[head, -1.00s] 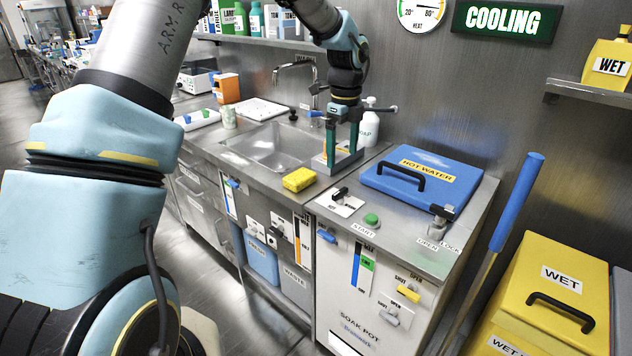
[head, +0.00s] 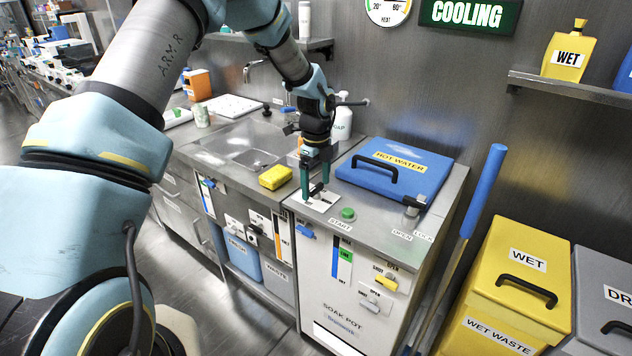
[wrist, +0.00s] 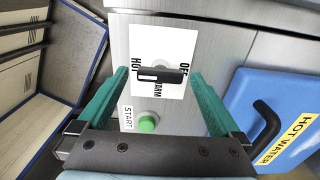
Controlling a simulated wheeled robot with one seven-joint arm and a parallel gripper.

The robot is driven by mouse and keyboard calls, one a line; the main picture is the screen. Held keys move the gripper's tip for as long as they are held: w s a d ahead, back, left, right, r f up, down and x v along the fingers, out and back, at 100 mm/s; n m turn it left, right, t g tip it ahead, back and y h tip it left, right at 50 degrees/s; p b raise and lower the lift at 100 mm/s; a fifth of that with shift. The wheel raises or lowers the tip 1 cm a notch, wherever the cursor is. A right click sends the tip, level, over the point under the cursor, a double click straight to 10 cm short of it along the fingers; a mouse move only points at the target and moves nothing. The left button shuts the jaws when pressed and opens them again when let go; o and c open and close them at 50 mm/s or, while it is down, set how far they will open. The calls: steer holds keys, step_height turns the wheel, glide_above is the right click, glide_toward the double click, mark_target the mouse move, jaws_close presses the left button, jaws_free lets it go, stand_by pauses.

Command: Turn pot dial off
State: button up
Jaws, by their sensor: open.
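The pot dial (wrist: 172,76) is a black bar handle on a white plate (wrist: 150,42) marked OFF, HOT and WARM. In the wrist view the bar lies crosswise, its white-marked end at the left beside HOT and its other end near OFF. In the head view the plate (head: 326,204) sits on the front left of the soak pot top, with the dial partly hidden by my gripper. My gripper (head: 315,192) is open, its green fingers pointing down at the dial. In the wrist view the fingers (wrist: 160,80) appear on either side of the bar; contact is not clear.
The green START button (head: 348,213) is close to the right of the plate. The blue HOT WATER lid (head: 430,176) is shut behind it. A yellow sponge (head: 275,177) lies to the left near the sink (head: 222,150). A blue-handled pole (head: 484,200) stands at the right.

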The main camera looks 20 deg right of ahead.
steer(key=c, duration=1.3)
